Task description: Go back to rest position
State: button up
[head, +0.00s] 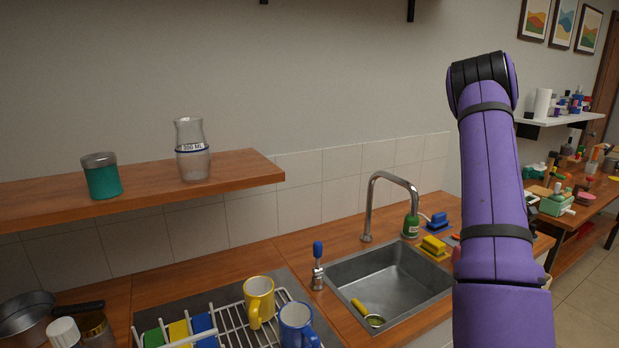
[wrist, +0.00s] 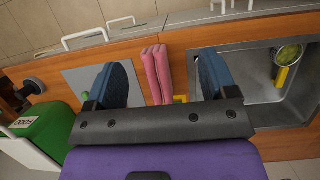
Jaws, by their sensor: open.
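My gripper (wrist: 165,68) shows in the wrist view with its two dark blue fingers spread wide apart. A pink, folded, cloth-like thing (wrist: 152,75) appears in the gap between them, at the wooden counter; neither finger touches it in the picture, and how far below the fingers it lies is hard to tell. In the head view my purple arm stands upright on the right, in front of the counter and wall. My gripper is out of sight there.
A metal sink (head: 389,281) with a tall faucet (head: 372,207) is left of my arm. A dish rack (head: 234,319) holds a yellow mug (head: 259,300) and a blue mug (head: 297,325). A shelf (head: 241,166) carries a glass carafe (head: 192,161). A green bin (wrist: 40,127) shows in the wrist view.

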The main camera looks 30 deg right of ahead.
jog(key=w+a+r+t, duration=0.2)
jog(key=w+a+r, duration=0.1)
jog(key=a+r, duration=0.5)
jog(key=w+a+r+t, duration=0.1)
jog(key=w+a+r, duration=0.2)
jog(key=a+r, duration=0.55)
jog(key=w+a+r+t, duration=0.2)
jog(key=w+a+r, duration=0.15)
jog(key=a, duration=0.85)
jog(key=s+a+r+t, duration=0.2)
jog(key=s+a+r, duration=0.1)
jog(key=s+a, duration=0.6)
jog(key=s+a+r+t, duration=0.2)
jog(key=s+a, duration=0.7)
jog(key=a, duration=0.9)
jog(key=shift+r, duration=0.6)
jog(key=shift+a, duration=0.1)
